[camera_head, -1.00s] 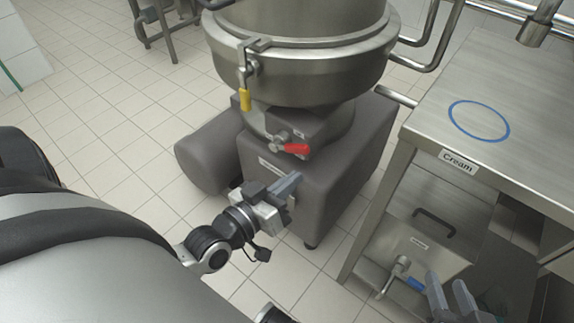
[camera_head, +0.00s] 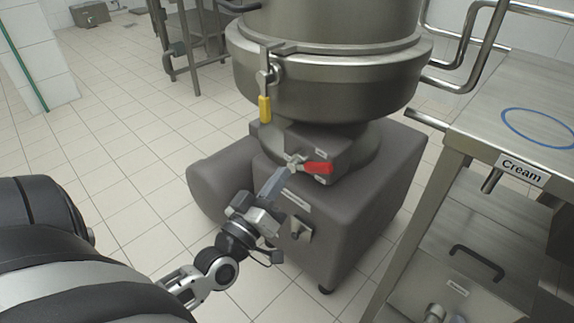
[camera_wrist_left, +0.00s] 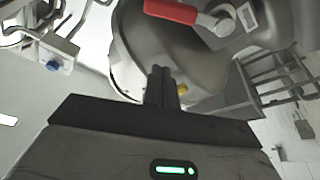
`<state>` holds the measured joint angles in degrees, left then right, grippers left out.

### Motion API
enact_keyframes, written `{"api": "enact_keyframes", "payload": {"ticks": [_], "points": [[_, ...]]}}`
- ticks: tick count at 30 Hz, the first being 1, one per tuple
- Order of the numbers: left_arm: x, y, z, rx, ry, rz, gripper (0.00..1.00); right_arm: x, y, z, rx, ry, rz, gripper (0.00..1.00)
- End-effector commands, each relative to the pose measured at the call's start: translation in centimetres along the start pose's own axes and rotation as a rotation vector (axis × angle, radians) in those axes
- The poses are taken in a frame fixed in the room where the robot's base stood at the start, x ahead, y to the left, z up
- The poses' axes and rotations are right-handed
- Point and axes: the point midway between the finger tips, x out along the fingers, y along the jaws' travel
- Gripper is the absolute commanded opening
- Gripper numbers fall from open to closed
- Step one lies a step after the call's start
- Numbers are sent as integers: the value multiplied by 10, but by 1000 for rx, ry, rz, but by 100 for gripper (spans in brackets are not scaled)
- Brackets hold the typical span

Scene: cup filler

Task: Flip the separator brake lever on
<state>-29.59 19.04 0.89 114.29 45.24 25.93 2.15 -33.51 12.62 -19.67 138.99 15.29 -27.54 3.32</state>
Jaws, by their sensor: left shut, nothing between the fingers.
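The red-handled lever (camera_head: 316,168) sits on the neck of the grey separator base (camera_head: 345,215), below the steel bowl. Its red grip points right from a metal pivot and lies nearly level. The lever also shows at the top of the left wrist view (camera_wrist_left: 172,11), with its pivot to the right of the grip. My left gripper (camera_head: 281,176) is shut and empty, with its fingertips just below and left of the lever's pivot in the head view. In the wrist view its fingers (camera_wrist_left: 160,78) appear apart from the lever. My right gripper is not in view.
A yellow-handled clamp (camera_head: 265,108) hangs from the bowl above the lever. A small switch box (camera_head: 298,229) is on the base's front. A steel table labelled Cream (camera_head: 522,168) stands at right.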

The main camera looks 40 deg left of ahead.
Motion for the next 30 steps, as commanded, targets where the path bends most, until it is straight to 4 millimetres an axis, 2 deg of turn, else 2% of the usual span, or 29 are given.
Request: {"api": "enact_keyframes", "payload": {"ticks": [12, 13, 14, 18, 30], "points": [[88, 0, -1, -3, 6, 2, 0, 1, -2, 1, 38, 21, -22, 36], [81, -2, 12, -3, -3, -1, 0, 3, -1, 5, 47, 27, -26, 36], [78, -3, 17, -2, -3, -1, 0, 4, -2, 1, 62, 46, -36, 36], [73, -2, 32, -1, -2, 0, 0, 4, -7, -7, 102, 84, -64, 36], [70, 0, 38, 1, -1, 0, 0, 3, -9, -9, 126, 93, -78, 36]]}}
